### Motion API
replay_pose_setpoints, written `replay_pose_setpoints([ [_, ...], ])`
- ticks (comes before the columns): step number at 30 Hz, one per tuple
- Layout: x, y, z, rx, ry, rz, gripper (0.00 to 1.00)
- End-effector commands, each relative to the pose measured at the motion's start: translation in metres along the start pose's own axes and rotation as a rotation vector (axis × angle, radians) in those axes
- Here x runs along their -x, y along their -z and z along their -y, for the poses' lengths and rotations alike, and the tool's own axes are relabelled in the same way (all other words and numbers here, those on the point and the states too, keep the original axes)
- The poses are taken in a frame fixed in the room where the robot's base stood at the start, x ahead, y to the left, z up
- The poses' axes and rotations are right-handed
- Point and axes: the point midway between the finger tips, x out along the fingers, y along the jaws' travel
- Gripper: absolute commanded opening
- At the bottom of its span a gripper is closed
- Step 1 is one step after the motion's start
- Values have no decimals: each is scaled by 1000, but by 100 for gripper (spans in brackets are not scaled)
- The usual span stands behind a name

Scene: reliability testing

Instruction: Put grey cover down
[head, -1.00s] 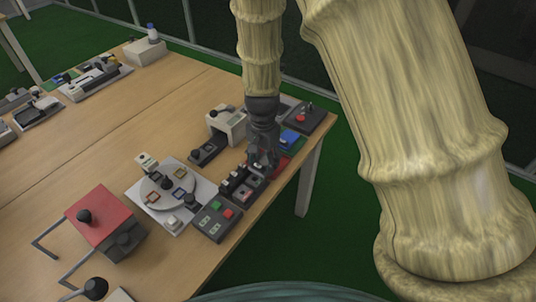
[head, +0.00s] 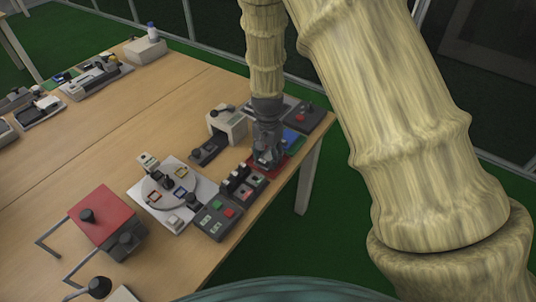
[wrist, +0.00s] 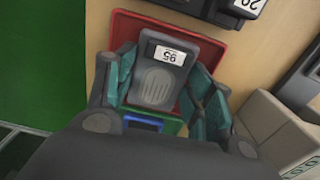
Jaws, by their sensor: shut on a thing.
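The grey cover (wrist: 155,88) is a small block with a ribbed oval face and a white number label. My gripper (wrist: 162,92) has a teal finger on each side of the cover and is shut on it. The cover lies within the outline of a red tray (wrist: 205,44) in the wrist view; whether it touches the tray floor I cannot tell. In the head view my gripper (head: 268,158) is down at the red tray (head: 283,158), near the table's right edge, and largely hides the cover.
A blue tray (head: 292,138) lies just behind the red one. A dark device with several slots (head: 243,182) stands in front, beside a button box (head: 216,222). A beige machine (head: 228,124) is to the left. The table edge drops to green floor on the right.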

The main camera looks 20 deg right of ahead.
Motion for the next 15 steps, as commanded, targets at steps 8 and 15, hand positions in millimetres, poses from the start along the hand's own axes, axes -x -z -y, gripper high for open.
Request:
replay_pose_setpoints([
  [8,-2,0,0,0,0,0,64],
  [15,-2,0,0,0,0,0,74],
])
